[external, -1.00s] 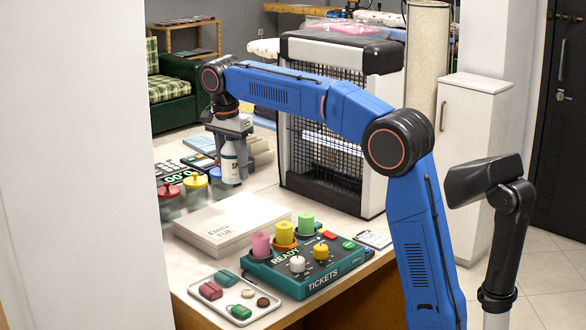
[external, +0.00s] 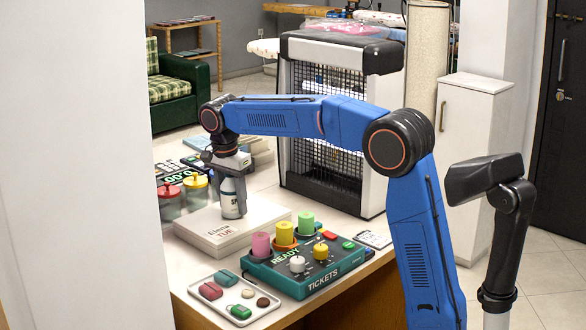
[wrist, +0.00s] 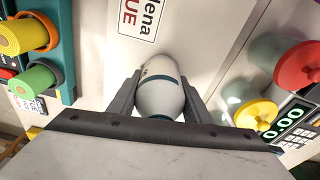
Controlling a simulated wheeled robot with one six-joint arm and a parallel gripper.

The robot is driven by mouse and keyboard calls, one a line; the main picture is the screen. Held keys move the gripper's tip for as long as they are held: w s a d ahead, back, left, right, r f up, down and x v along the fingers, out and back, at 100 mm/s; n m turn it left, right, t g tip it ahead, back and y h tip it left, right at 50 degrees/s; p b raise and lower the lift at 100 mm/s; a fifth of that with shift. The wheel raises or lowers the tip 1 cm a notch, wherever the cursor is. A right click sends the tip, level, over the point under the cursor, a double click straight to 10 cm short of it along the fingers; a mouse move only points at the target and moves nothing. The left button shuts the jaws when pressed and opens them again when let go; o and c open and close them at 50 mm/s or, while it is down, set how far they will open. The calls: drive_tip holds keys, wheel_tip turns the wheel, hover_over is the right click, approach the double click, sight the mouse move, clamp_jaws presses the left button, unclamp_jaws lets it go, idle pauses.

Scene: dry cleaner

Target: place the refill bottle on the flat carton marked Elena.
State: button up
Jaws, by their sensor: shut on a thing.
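The refill bottle (external: 232,200) is white with a teal band and dark lettering, and it is upright. My gripper (external: 231,172) is shut around its upper part. In the wrist view the bottle (wrist: 160,95) sits between both fingers of my gripper (wrist: 160,98). The flat white carton (external: 262,213) lies on the counter with a label (external: 220,231) reading Elena TUE. The bottle's base is at the carton's top, toward its far side; I cannot tell whether it touches. In the wrist view the label (wrist: 141,15) is clear of the bottle.
Jars with red (external: 168,190) and yellow (external: 195,181) lids stand left of the carton. A green ticket box (external: 300,270) with coloured knobs is in front, beside a tray (external: 213,312) of small items. A black-and-white mesh-fronted unit (external: 330,150) stands behind right.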

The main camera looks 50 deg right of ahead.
drive_tip(key=o, duration=1.3)
drive_tip(key=shift+f, duration=0.1)
drive_tip(key=shift+c, duration=0.2)
drive_tip(key=r, duration=0.4)
drive_tip(key=a+r, duration=0.1)
drive_tip(key=r, duration=0.7)
drive_tip(key=shift+s+a, duration=0.1)
drive_tip(key=shift+a, duration=0.1)
drive_tip(key=shift+r, duration=0.1)
